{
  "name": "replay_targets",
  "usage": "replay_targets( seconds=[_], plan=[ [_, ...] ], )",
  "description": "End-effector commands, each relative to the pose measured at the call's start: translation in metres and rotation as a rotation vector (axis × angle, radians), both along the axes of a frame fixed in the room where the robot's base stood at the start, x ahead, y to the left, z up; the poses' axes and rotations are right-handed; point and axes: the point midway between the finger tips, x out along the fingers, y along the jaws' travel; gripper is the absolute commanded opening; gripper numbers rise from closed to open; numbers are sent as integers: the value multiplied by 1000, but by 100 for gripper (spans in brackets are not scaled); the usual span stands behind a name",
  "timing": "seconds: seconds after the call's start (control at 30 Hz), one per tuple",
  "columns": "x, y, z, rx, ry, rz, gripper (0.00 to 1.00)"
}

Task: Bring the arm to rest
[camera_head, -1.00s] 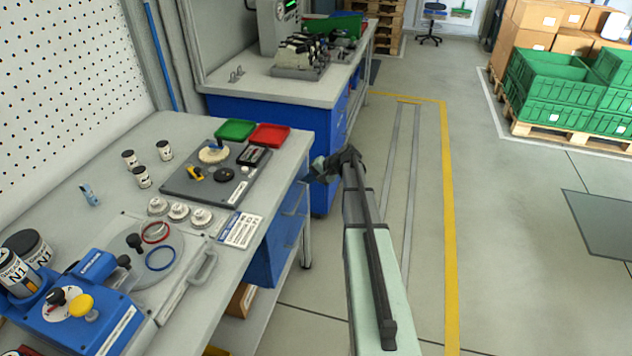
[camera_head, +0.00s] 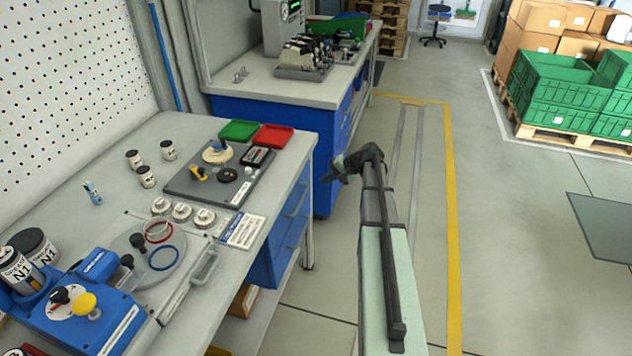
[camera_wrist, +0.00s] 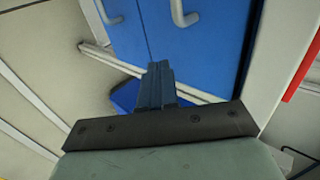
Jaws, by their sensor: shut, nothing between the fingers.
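My gripper (camera_head: 331,173) hangs over the aisle floor, just right of the near workbench (camera_head: 296,160), apart from it. In the wrist view its fingers (camera_wrist: 155,84) are together with nothing between them. Behind them are blue cabinet fronts (camera_wrist: 195,55) with light handles. My arm runs from the bottom of the head view up to the gripper.
The near bench carries a dark fixture plate (camera_head: 200,188), a green tray (camera_head: 238,130), a red tray (camera_head: 273,136) and a blue device (camera_head: 85,318). A blue-sided bench (camera_head: 270,112) stands behind. Floor right of the yellow line (camera_head: 449,200) is mostly clear.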

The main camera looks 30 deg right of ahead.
Motion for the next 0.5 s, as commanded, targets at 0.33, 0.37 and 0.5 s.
replay_targets(
  seconds=[0.33, 0.37, 0.5],
  plan=[
    [-28, -29, 37, -3, 0, -2, 0],
    [-30, -30, 38, -3, 0, -2, 0],
    [-34, -34, 43, -2, 1, -1, 0]
  ],
)
